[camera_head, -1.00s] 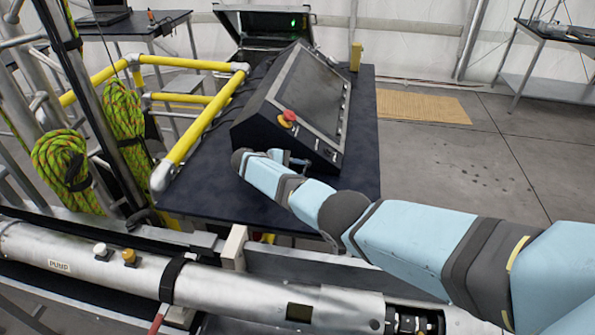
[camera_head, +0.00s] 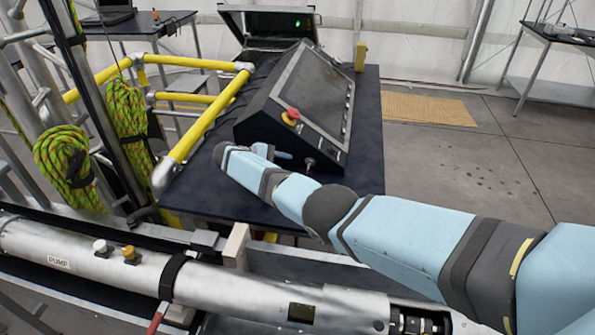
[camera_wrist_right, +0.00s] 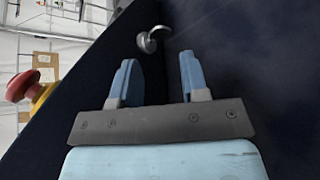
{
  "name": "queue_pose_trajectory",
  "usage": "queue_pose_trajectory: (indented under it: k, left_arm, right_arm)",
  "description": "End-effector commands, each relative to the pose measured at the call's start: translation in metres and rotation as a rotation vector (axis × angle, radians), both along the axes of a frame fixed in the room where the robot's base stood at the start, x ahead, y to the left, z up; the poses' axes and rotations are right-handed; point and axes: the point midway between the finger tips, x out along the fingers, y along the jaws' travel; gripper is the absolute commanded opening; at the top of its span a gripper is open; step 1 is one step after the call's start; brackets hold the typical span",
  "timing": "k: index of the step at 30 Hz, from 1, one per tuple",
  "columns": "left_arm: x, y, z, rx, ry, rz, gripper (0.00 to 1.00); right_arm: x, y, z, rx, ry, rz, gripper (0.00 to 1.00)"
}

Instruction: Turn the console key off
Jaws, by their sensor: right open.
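The black console (camera_head: 262,122) has a sloped screen and stands on a dark table. Its silver key (camera_head: 310,163) sits low on the near face, and it also shows in the right wrist view (camera_wrist_right: 150,40) with a hooked or ring-like top. My right gripper (camera_head: 284,156) is beside the key, to its left, with a small gap. In the wrist view its two blue fingers (camera_wrist_right: 157,68) are spread and empty, and the key lies just beyond their tips. My left gripper is not in view.
A red emergency button (camera_head: 291,116) on a yellow base is on the console, near my right gripper; it also shows in the wrist view (camera_wrist_right: 20,87). Yellow rails (camera_head: 205,120) run left of the table (camera_head: 215,185). A silver pump tube (camera_head: 90,255) lies in front.

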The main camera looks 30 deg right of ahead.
Motion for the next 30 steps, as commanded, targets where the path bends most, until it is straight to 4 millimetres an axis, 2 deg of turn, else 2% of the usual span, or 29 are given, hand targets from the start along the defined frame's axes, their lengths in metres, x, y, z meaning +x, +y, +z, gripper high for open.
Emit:
queue_pose_trajectory:
  k: [1,6,12,25,28,30]
  left_arm:
    - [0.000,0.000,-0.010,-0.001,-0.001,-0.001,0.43]
    - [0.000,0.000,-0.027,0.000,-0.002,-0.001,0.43]
    - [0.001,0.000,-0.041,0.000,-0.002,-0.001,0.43]
    - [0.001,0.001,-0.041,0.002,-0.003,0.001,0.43]
    - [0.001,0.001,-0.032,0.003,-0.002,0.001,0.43]
    - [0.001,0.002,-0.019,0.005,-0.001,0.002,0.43]
  right_arm:
    - [0.004,0.013,0.000,0.001,-0.003,0.003,0.41]
    - [0.011,0.045,0.013,0.000,-0.001,0.002,0.41]
    - [0.016,0.067,0.024,0.000,0.000,0.000,0.41]
    - [0.016,0.072,0.030,0.000,0.001,-0.001,0.41]
    - [0.016,0.072,0.040,0.001,0.000,-0.001,0.41]
    - [0.016,0.072,0.055,0.001,0.000,-0.001,0.41]
